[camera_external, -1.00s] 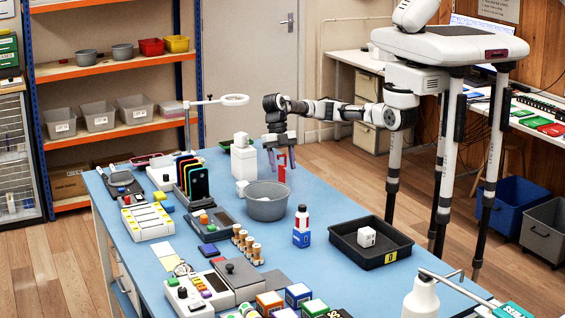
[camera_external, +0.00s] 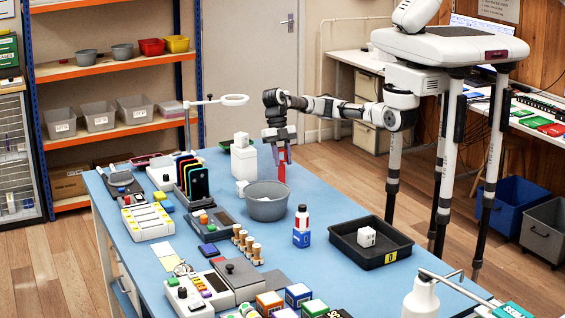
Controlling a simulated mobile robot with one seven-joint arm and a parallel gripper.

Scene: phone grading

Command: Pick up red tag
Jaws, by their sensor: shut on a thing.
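The red tag (camera_external: 282,173) is a small red upright piece. My gripper (camera_external: 280,158) points down and is shut on it, near the far right edge of the blue table (camera_external: 330,205). The tag hangs below the fingers, just behind and right of the grey bowl (camera_external: 268,207). Whether its lower end clears the table is too small to tell.
A white bottle (camera_external: 243,160) stands left of my gripper. A ring magnifier (camera_external: 234,100) stands behind. The left side is crowded with devices.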

